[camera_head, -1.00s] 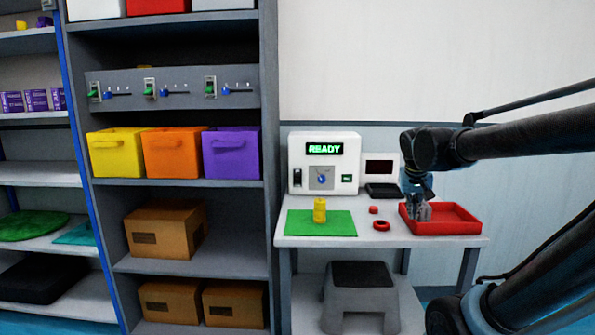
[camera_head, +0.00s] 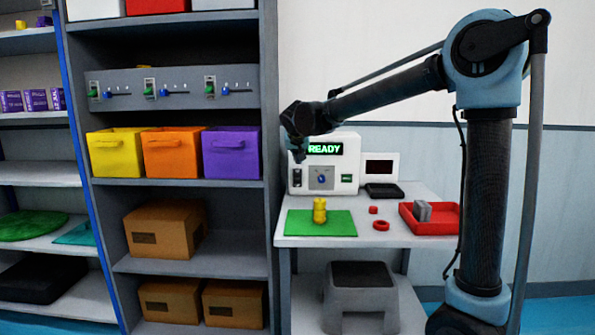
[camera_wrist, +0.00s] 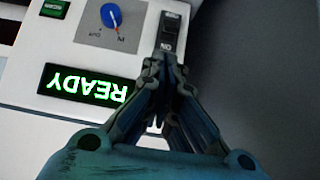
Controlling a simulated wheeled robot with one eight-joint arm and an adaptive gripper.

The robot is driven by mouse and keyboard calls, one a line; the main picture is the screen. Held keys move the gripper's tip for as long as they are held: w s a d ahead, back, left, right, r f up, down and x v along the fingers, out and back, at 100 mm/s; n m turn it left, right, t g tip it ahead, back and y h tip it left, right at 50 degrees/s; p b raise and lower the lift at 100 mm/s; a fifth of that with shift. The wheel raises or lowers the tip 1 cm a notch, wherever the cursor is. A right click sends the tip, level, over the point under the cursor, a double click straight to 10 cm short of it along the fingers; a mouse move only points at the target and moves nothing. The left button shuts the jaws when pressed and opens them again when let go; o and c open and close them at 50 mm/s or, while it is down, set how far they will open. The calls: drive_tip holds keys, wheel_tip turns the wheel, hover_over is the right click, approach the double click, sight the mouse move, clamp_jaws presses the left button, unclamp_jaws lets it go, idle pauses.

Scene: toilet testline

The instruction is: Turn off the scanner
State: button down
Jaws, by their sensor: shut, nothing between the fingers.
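The scanner (camera_head: 349,160) is a white box on the table with a green lit READY display (camera_head: 325,149). Its front has a blue knob on a grey plate, a small green button (camera_head: 347,178) and a black switch (camera_head: 297,177) at the left. My gripper (camera_head: 298,157) is at the scanner's upper left front, above the switch. In the wrist view, upside down, my gripper (camera_wrist: 168,68) is shut and empty, its tips close to the black rocker switch (camera_wrist: 170,33) marked ON. The READY display (camera_wrist: 86,86) and blue knob (camera_wrist: 111,15) lie left of it. Contact cannot be told.
A green mat (camera_head: 300,223) with a yellow object (camera_head: 319,211), red rings (camera_head: 381,226) and a red tray (camera_head: 430,226) holding a grey piece are on the table. A dark shelf with yellow, orange and purple bins (camera_head: 231,153) stands close on the left.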

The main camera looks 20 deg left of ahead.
sight(297, 177)
drive_tip(key=shift+a, duration=0.55)
drive_tip(key=shift+w, duration=0.1)
drive_tip(key=x, duration=0.9)
drive_tip(key=shift+w+a+f, duration=0.1)
drive_tip(key=shift+w+f, duration=0.2)
drive_tip(key=shift+t, duration=0.3)
